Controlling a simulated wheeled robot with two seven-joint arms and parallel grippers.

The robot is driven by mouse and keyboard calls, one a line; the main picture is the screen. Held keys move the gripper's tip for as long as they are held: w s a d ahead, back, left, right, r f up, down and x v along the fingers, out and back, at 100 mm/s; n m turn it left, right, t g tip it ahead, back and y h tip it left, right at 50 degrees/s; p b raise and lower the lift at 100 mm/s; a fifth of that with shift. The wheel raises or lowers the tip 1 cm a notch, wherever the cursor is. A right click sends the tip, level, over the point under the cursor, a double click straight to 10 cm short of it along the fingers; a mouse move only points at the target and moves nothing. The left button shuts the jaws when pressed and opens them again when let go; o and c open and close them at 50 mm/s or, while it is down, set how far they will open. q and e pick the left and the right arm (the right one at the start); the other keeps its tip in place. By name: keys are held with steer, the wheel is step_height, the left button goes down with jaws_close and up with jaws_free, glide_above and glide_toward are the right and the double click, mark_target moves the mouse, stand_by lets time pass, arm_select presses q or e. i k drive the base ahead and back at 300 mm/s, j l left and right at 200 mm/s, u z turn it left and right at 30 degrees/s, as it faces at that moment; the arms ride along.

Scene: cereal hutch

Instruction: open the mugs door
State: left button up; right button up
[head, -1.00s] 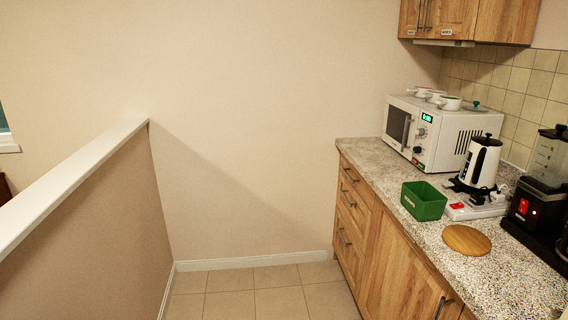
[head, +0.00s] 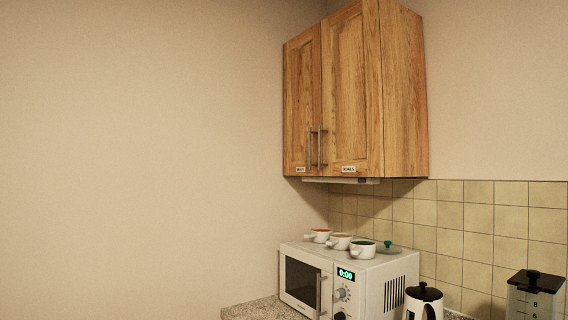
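A wooden wall cabinet (head: 404,95) with two doors hangs at the upper right in the head view. Its left door (head: 301,90) carries a small label (head: 300,169) that seems to read "mugs", though it is tiny. Its right door (head: 350,85) carries a label (head: 348,169) that seems to read "bowls". Each door has a vertical metal handle near the middle seam, the left one (head: 309,149) and the right one (head: 321,149). Both doors are shut. The cabinet's inside is hidden. Neither of my grippers is in view.
Below the cabinet, a white microwave (head: 367,292) stands on the speckled counter (head: 262,311), with several small handled bowls (head: 363,250) on top. A white and black kettle (head: 424,299) and a blender (head: 536,292) stand to its right. The space before the cabinet looks clear.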

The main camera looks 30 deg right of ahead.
mark_target(303, 87)
steer(key=i+j+z, duration=0.15)
steer(key=i+z, duration=0.15)
steer(key=i, duration=0.2)
steer(key=i+j+z, duration=0.3)
steer(key=i, duration=0.2)
steer(key=i+j+z, duration=0.35)
steer(key=i, duration=0.15)
